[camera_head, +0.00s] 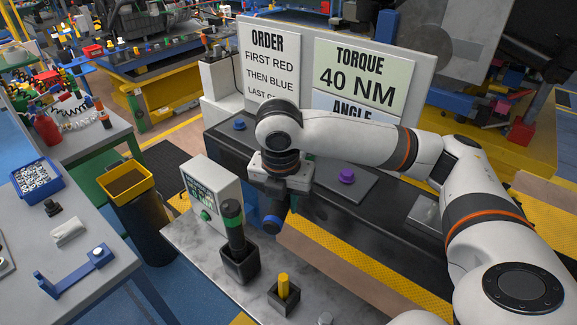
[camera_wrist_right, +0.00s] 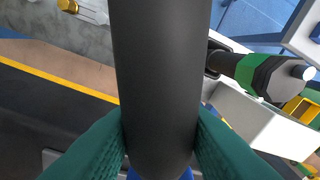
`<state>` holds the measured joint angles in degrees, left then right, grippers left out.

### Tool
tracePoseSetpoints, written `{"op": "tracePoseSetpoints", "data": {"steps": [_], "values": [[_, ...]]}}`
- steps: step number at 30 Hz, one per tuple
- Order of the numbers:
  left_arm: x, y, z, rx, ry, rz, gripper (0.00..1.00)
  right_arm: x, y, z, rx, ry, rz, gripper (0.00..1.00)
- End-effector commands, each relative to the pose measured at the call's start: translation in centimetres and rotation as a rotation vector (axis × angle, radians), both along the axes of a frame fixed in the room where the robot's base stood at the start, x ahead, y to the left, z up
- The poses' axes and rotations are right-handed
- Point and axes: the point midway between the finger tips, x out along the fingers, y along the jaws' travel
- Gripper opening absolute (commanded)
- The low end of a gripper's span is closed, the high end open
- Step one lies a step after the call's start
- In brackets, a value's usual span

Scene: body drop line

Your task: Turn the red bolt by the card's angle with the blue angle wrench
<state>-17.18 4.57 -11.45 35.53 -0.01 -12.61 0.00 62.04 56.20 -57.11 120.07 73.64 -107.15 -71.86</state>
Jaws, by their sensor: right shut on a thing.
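My right gripper (camera_head: 276,192) is shut on the blue angle wrench (camera_head: 271,222), a dark tool with a blue end. It holds the wrench over the front of the dark fixture. In the right wrist view the wrench's black body (camera_wrist_right: 155,70) runs between the fingers (camera_wrist_right: 160,145), with blue at the lower edge. No red bolt shows; my arm covers part of the fixture. The card board (camera_head: 423,75) reads "ORDER first red then blue", "TORQUE 40 NM" and "ANGLE"; my arm hides the angle value. My left gripper is not in view.
A blue knob (camera_head: 240,124) and a purple knob (camera_head: 347,176) stand on the fixture. A green-banded tool (camera_head: 233,225) and a yellow-topped tool (camera_head: 283,281) stand in holders on the marble-like bench (camera_head: 205,265). A small control box (camera_head: 213,196) stands beside them. A side table (camera_head: 60,265) is left.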

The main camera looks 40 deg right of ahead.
Motion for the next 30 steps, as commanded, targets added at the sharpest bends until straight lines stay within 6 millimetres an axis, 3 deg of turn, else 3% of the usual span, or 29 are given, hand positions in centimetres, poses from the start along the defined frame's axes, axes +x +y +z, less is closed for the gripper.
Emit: {"op": "tracePoseSetpoints", "data": {"steps": [30], "values": [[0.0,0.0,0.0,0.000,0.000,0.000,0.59,0.1,0.0,5.1,0.000,-0.003,-0.002,0.00]]}}
